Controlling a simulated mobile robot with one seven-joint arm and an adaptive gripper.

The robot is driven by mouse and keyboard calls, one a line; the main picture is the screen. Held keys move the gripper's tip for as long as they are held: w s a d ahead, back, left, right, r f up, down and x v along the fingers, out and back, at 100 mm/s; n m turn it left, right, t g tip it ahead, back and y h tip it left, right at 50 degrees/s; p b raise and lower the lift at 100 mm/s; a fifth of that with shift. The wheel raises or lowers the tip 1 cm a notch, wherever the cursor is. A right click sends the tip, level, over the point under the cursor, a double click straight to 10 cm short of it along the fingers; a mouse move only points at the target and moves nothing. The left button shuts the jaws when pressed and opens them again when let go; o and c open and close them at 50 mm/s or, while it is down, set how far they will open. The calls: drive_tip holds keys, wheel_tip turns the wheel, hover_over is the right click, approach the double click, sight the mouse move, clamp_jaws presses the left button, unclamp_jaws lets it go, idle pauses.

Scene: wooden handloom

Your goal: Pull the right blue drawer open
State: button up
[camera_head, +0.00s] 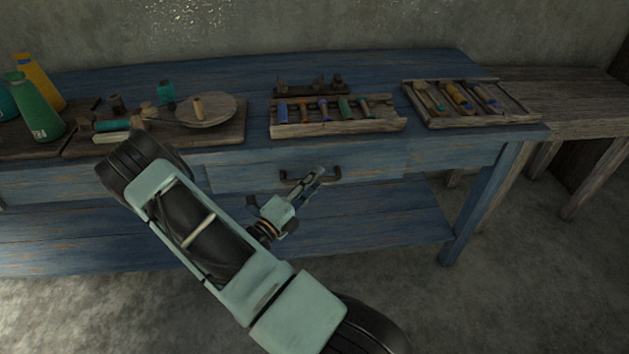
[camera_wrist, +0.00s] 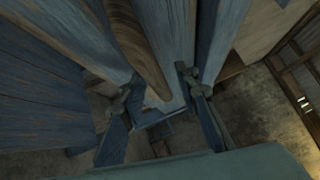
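The blue drawer (camera_head: 235,175) with a dark curved handle (camera_head: 334,174) is set in the front of the worn blue table. Its front looks flush or nearly flush with the table. My gripper (camera_head: 312,181) is at the handle, reaching up to it from the lower left. In the wrist view, the two fingers of my gripper (camera_wrist: 160,88) stand apart. A brown curved bar, which looks like the handle (camera_wrist: 137,45), runs down between them. I cannot tell whether either finger touches it. My arm hides part of the table front to the left.
On the blue tabletop (camera_head: 330,68) stand a tool tray (camera_head: 340,128), a second tray (camera_head: 500,118), a round wooden plate (camera_head: 222,108) and bottles (camera_head: 38,108). A lower shelf (camera_head: 385,225) runs beneath. A wooden bench (camera_head: 570,105) adjoins at right. Floor at lower right is clear.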

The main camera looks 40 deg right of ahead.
clamp_jaws()
